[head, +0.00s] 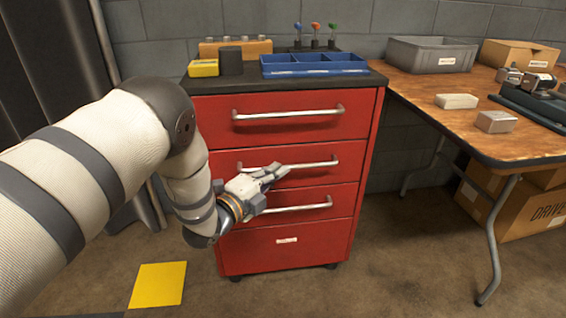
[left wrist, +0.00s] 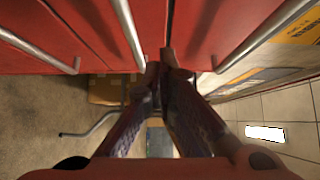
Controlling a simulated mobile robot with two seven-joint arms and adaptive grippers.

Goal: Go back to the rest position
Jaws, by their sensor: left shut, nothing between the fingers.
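My left gripper (head: 277,172) is in front of the red drawer cabinet (head: 290,247), by the handle of the second drawer (head: 302,164). Its fingers are shut with nothing between them. In the left wrist view the shut fingertips (left wrist: 166,58) show close to the red drawer fronts and between silver handles (left wrist: 130,32); I cannot tell whether they touch. All the cabinet's drawers look shut. My right gripper is not in view.
On the cabinet top stand a blue divided tray (head: 313,72), a yellow box (head: 203,68) and a dark block (head: 231,60). A wooden table (head: 440,99) with a grey bin (head: 431,54) stands at right. A yellow floor square (head: 158,284) lies at lower left.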

